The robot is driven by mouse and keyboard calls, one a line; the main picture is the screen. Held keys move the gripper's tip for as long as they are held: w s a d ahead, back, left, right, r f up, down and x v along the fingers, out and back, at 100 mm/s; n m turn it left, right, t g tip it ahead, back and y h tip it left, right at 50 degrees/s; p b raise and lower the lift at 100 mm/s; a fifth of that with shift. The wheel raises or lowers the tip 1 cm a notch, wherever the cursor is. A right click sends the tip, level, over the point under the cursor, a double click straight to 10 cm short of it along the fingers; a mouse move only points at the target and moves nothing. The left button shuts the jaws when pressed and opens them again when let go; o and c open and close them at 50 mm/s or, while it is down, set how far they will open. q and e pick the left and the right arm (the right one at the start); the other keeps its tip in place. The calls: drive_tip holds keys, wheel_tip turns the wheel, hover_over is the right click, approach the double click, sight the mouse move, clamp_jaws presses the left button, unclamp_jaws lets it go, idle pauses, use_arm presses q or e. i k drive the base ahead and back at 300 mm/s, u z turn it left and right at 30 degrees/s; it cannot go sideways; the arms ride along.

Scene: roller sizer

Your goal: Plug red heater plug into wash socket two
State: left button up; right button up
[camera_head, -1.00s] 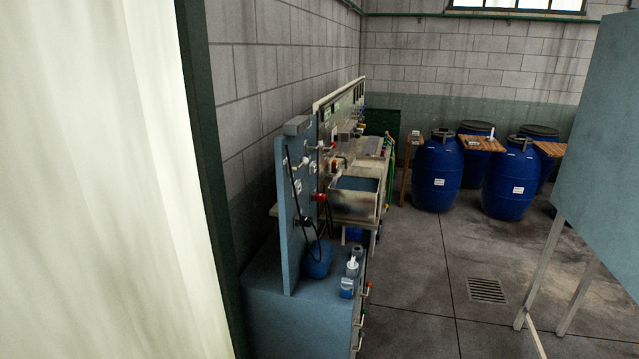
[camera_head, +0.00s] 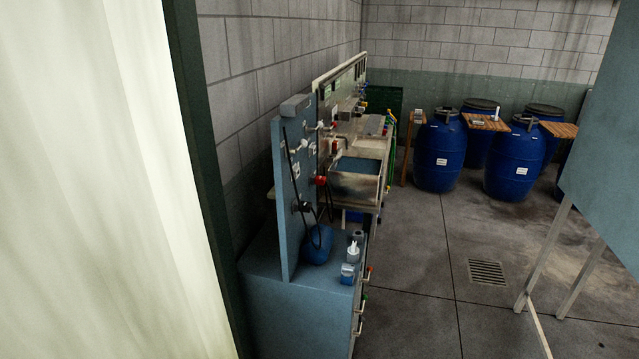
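A small red part (camera_head: 321,181), maybe the red heater plug, shows at the right edge of the blue upright panel (camera_head: 284,235); I cannot tell whether it is plugged in. A black part (camera_head: 302,207) sits lower on the panel with dark cable near it. Small pale fittings (camera_head: 296,169), maybe sockets, are on the panel; their labels are too small to read. A stained basin (camera_head: 355,182) stands behind the panel. Neither of my grippers is in view.
A blue cabinet (camera_head: 290,310) carries the panel, a blue container (camera_head: 317,246) and a pump bottle (camera_head: 353,252). Blue drums (camera_head: 439,150) stand at the back. A pale curtain (camera_head: 85,180) fills the left; a blue-grey board (camera_head: 610,150) stands right. Floor between is clear.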

sight(318, 180)
drive_tip(key=k, duration=1.65)
drive_tip(key=z, duration=0.75)
drive_tip(key=i, duration=6.15)
